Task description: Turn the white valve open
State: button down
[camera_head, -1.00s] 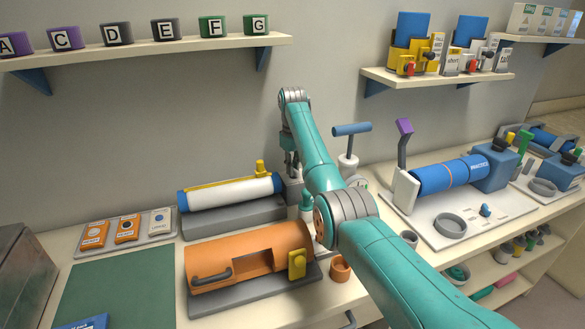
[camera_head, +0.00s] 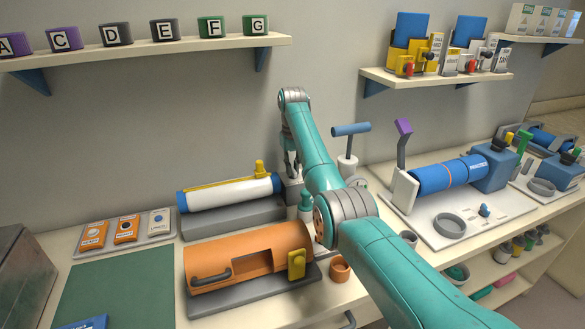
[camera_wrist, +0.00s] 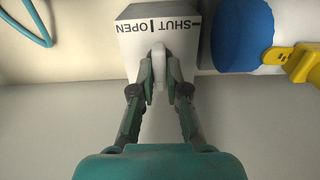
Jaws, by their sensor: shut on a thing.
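The white valve (camera_wrist: 159,62) shows in the wrist view as a narrow white handle standing out from a pale box (camera_wrist: 128,42). The box carries the words SHUT and OPEN with a black line between them. My gripper (camera_wrist: 158,80) is shut on the handle, with one finger on each side, and covers much of it. The handle is near the line between the two words; its exact angle is hard to tell. In the head view my gripper (camera_head: 292,168) points down beside the white and blue cylinder, and my arm hides most of the valve.
An orange cylinder (camera_head: 225,262) lies in front. A blue T-handle (camera_head: 351,129) stands to the right. The wall is close behind.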

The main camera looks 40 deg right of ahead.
aim_at(293, 169)
jog(key=c, duration=1.2)
grip_release()
notch_tip(293, 169, up, 8)
jog(key=shift+f, duration=0.2)
jog(key=shift+s, duration=0.1)
